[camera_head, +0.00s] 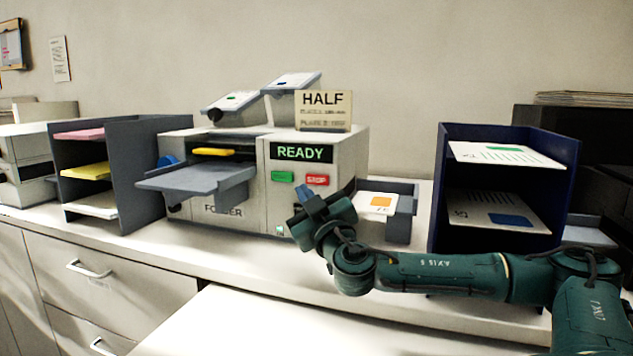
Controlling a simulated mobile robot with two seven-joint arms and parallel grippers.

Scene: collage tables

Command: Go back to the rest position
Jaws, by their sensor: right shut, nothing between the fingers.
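My right gripper (309,205) is shut and empty, at the end of my green arm that comes in from the right. It is in front of the folder machine (232,190), near its lower right corner. I cannot tell whether it touches the machine. The machine's display (301,152) reads READY, with a green button (283,177) and a red STOP button (317,180) below it. A sign (323,101) reading HALF stands on top of the machine. My left gripper is not in view.
An output tray (400,224) with a printed sheet (380,203) lies right of the machine, behind my arm. A dark blue shelf (436,190) with sheets stands at right. A grey shelf (136,190) with coloured paper stands at left. The front white surface (240,325) is clear.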

